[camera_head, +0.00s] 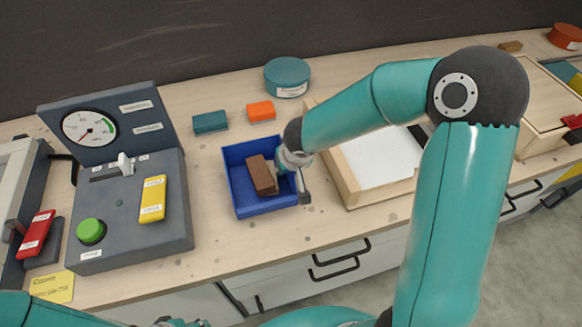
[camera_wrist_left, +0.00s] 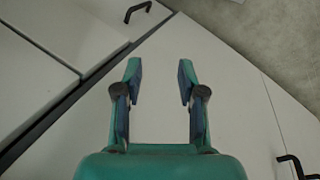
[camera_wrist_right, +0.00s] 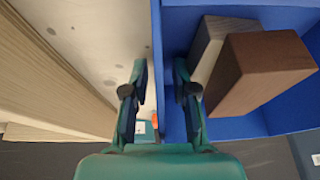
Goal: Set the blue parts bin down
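The blue parts bin (camera_head: 236,196) sits level on the bench, left of the wooden-framed tray; I see no clear gap under it. It holds a brown block (camera_head: 261,175) and, in the right wrist view, a second greyish block (camera_wrist_right: 215,48) beside a brown one (camera_wrist_right: 258,70). My right gripper (camera_head: 292,184) is at the bin's right wall. In the right wrist view its fingers (camera_wrist_right: 160,66) stand apart, one on each side of the wall's rim (camera_wrist_right: 157,35), with a small gap showing. My left gripper (camera_wrist_left: 160,72) is open and empty over the cabinet fronts.
A grey gauge panel (camera_head: 120,215) stands left of the bin. A teal block (camera_head: 210,122), an orange block (camera_head: 261,111) and a round teal tin (camera_head: 287,77) lie behind it. A wooden-framed tray (camera_head: 350,180) is close on the right. Bare bench (camera_head: 240,240) lies in front.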

